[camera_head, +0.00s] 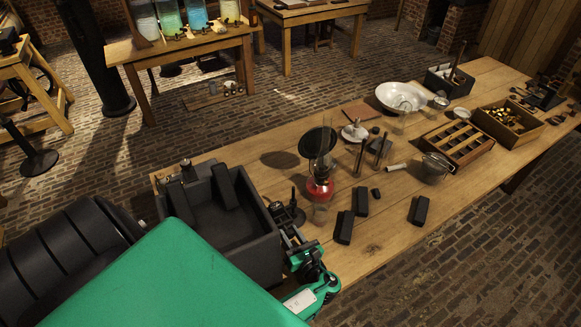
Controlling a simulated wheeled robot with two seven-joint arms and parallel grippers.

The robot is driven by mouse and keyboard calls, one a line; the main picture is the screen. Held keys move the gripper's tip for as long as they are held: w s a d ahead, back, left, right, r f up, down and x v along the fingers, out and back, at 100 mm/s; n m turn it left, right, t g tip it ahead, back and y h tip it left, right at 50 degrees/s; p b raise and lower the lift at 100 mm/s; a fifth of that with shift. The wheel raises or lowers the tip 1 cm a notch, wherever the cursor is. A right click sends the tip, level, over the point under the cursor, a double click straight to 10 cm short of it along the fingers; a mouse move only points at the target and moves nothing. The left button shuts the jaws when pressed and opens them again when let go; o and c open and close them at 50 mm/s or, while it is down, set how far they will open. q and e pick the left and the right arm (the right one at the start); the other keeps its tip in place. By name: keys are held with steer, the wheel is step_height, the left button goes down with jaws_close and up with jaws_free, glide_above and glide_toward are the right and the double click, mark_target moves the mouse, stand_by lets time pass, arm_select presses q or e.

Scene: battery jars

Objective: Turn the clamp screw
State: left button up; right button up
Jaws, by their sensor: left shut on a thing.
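A dark open trough (265,255) stands at the near left end of the wooden table, with a dark slab (224,188) leaning inside it. A small metal clamp (188,171) shows on its back left corner. My left gripper (284,228) is at the trough's right side, close to the rim. Its jaws are shut on a small part there, which seems to be the clamp screw; the jaws mostly hide it. A small dark stand with an upright post (294,207) is just beyond the jaws. My right gripper is out of view.
A red-based oil lamp (320,187) with a glass chimney stands right of the trough. Several black blocks (344,227) lie near the front edge. A compartment tray (457,143) and a white basin (400,95) are farther off. The table's right front is clear.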

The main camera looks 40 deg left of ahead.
arm_select(q)
steer(key=shift+r+m+p, duration=0.1)
steer(key=shift+m+p, duration=0.6)
steer(key=shift+m, duration=0.2)
steer(key=shift+m+p, duration=0.35)
steer(key=shift+m, duration=0.05)
steer(key=o, duration=1)
